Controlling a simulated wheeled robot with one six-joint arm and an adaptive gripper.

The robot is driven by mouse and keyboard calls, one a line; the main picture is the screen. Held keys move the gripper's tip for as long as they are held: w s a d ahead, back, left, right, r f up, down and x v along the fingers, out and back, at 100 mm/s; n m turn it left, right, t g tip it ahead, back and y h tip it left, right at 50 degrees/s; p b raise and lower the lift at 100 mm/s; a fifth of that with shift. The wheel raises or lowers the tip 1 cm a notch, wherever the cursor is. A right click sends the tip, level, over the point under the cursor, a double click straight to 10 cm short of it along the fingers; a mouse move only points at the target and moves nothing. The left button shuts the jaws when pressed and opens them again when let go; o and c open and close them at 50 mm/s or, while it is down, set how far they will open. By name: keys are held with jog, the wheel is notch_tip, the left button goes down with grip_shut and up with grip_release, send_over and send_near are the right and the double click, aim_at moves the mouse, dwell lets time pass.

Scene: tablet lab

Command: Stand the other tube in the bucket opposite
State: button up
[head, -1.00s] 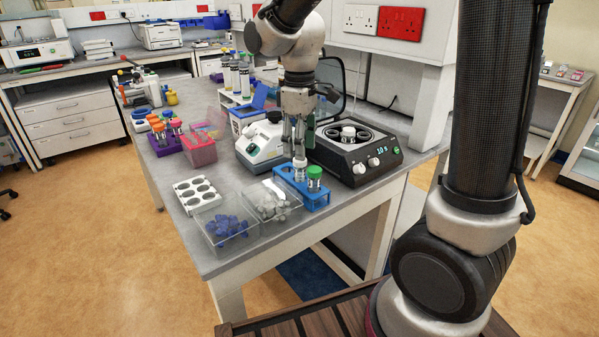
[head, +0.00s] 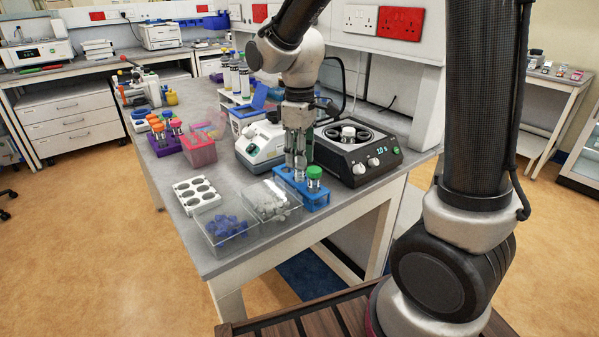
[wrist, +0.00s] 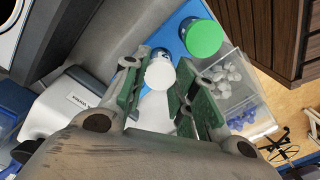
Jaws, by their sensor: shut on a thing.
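My gripper (head: 297,166) is shut on a white-capped tube (wrist: 160,74), low over the blue rack (head: 316,200). The white cap shows between the fingers in the wrist view; the tube's lower part is mostly hidden. A green-capped tube (head: 314,178) stands in the rack just to the right of the gripper in the head view. It also shows in the wrist view (wrist: 203,38), beyond the fingertips. The black centrifuge (head: 375,168) stands open behind and to the right of the rack. Its rotor has a white hub (head: 348,131) and dark buckets; what they hold is too small to tell.
Clear bins with whitish pieces (head: 268,212) and blue pieces (head: 225,240) stand left of the rack. A white holed block (head: 196,195) lies farther left. A grey-white vortex device (head: 260,148) stands behind the gripper.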

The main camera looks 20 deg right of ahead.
jog(key=shift+r, duration=0.1)
jog(key=shift+r, duration=3.7)
notch_tip(320, 180, up, 7)
jog(key=shift+f, duration=0.2)
jog(key=w+d, duration=0.7)
jog(key=d, duration=0.3)
jog(key=w+d, duration=0.8)
jog(key=d, duration=0.3)
jog(key=shift+w, duration=0.2)
jog(key=shift+f, duration=1.85)
